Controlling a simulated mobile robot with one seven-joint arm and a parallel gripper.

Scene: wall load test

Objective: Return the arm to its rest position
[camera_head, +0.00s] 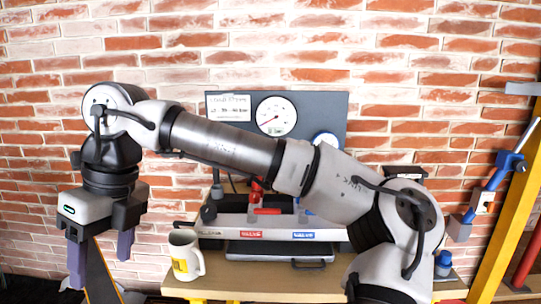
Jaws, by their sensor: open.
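My gripper (101,266) hangs at the left of the view, pointing down. Its two dark purple fingers are apart and nothing shows held between them. My arm stretches across the picture from the lower right to the gripper, bent at the elbow and wrist. It covers part of the test rig behind it.
A wooden table (240,285) bears a grey rig base (218,232) with red and blue labels. Behind is a grey panel with a white gauge (276,116). A mug (185,256) stands right of my gripper. A yellow post (512,225) is at right, before a brick wall.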

